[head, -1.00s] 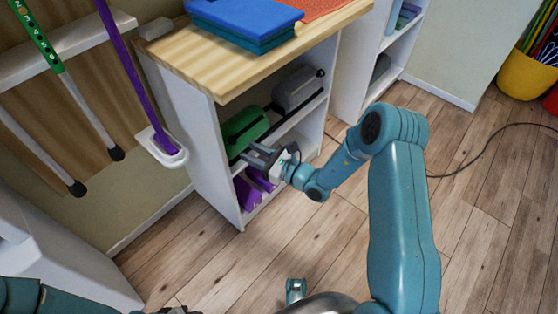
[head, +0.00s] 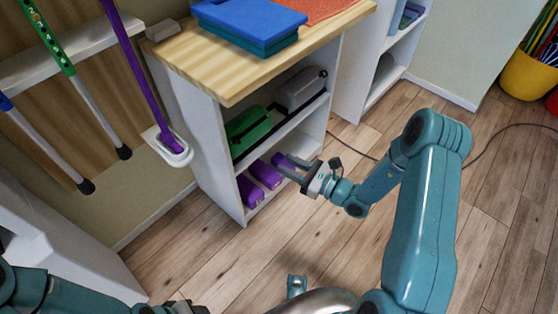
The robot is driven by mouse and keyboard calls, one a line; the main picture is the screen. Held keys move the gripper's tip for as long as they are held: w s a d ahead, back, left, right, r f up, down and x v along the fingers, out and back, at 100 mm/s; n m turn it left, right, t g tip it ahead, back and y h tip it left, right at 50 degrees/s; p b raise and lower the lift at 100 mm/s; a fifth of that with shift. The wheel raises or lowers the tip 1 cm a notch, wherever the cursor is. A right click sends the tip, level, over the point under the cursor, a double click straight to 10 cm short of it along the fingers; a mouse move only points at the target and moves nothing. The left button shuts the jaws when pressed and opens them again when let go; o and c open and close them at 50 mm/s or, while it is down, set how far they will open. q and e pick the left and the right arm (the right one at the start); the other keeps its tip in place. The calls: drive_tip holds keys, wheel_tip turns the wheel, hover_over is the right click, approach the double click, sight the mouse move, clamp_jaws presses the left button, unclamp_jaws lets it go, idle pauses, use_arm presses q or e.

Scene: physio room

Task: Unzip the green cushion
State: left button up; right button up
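The green cushion (head: 248,124) lies on the upper shelf of the white shelf unit, at its left end. A dark band runs along its lower front; the state of its zip is too small to tell.
A grey cushion (head: 300,90) lies right of the green one. Purple objects (head: 264,174) lie on the lower shelf, close to my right gripper. Blue blocks (head: 248,20) lie on the wooden top. Poles hang at the left. The wooden floor (head: 315,232) in front is clear.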

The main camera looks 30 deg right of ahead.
sight(239, 140)
drive_tip(key=w+a+m+p, duration=0.2)
drive_tip(key=w+a+p, duration=0.4)
drive_tip(key=w, duration=0.8)
drive_tip(key=shift+a+r+p, duration=0.35)
drive_tip(key=shift+a+r, duration=0.05)
drive_tip(key=shift+a, duration=0.75)
drive_tip(key=shift+s, duration=0.1)
clamp_jaws()
